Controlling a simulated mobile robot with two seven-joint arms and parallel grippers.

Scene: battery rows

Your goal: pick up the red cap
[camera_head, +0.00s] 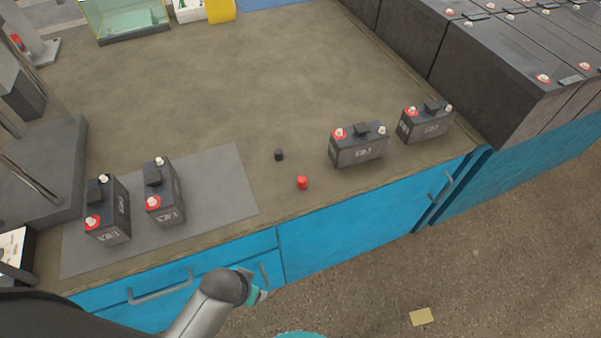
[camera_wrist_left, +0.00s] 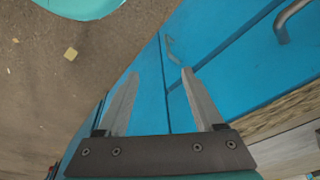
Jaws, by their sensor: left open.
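The red cap (camera_head: 302,182) is a small cylinder standing on the brown worktop, near its front edge. A similar black cap (camera_head: 279,155) stands behind it, slightly to the left. My left gripper (camera_head: 260,287) is in front of the blue cabinet, below the worktop edge and apart from the red cap. In the left wrist view its two fingers (camera_wrist_left: 161,73) are spread with nothing between them, against the blue cabinet front. The red cap does not show in that view. My right gripper is not in view.
Two batteries (camera_head: 120,207) stand on a grey mat (camera_head: 225,185) at left. Two more (camera_head: 358,146) stand right of the caps. Large dark batteries (camera_head: 500,60) line the right side. Drawer handles (camera_head: 160,287) project from the front. The worktop (camera_head: 230,80) behind the caps is clear.

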